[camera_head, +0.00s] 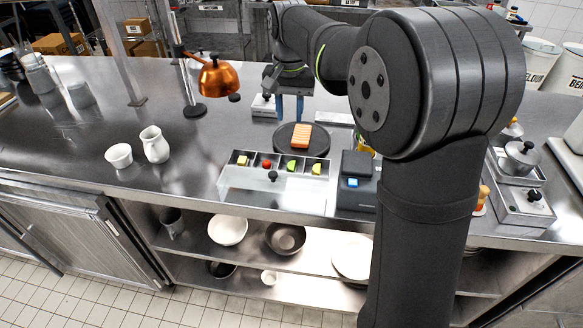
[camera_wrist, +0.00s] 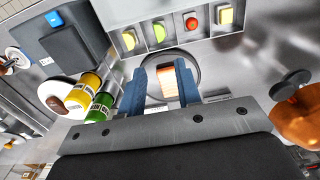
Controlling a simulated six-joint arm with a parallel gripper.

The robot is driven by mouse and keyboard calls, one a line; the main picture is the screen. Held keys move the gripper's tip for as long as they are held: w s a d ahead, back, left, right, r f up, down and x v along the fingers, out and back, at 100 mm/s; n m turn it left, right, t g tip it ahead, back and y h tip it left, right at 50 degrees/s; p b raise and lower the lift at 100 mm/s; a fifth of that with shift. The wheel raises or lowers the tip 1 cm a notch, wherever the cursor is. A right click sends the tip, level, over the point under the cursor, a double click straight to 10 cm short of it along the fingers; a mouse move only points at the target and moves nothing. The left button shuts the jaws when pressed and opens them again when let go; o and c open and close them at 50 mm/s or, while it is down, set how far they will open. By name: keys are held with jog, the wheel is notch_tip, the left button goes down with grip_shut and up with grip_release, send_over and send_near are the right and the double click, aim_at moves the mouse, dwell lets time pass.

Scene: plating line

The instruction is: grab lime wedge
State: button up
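The lime wedge (camera_head: 291,165) is a small green piece in the third compartment from the left of the steel garnish tray (camera_head: 270,196) in the head view. In the wrist view the lime wedge (camera_wrist: 159,32) lies beyond my fingertips, second compartment from the left. My gripper (camera_head: 289,119) has two blue fingers, spread apart. It is behind the tray, near the far side of the dark round plate (camera_head: 283,148). In the wrist view my gripper (camera_wrist: 161,70) is open; an orange slab (camera_wrist: 167,83) shows between the fingers, apparently below them on the plate.
Neighbouring compartments hold a red piece (camera_head: 266,163) and yellow pieces (camera_head: 242,159) (camera_head: 316,169). A dark device with a blue screen (camera_head: 356,186) stands right of the tray. Yellow and green bottles (camera_wrist: 90,84) are close by. Counter left of the tray is mostly clear.

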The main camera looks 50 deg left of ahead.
send_over(291, 165)
jog(key=f, duration=1.1)
jog(key=shift+s+d+f, duration=0.15)
jog(key=shift+s+f, duration=0.1)
jog(key=shift+f, duration=0.1)
jog(key=shift+w+a+f, duration=0.1)
jog(key=shift+w+f, duration=0.05)
jog(key=shift+f, duration=1.25)
jog(key=shift+w+a+f, duration=0.1)
jog(key=shift+w+f, duration=0.05)
jog(key=shift+f, duration=1.2)
jog(key=c, duration=0.5)
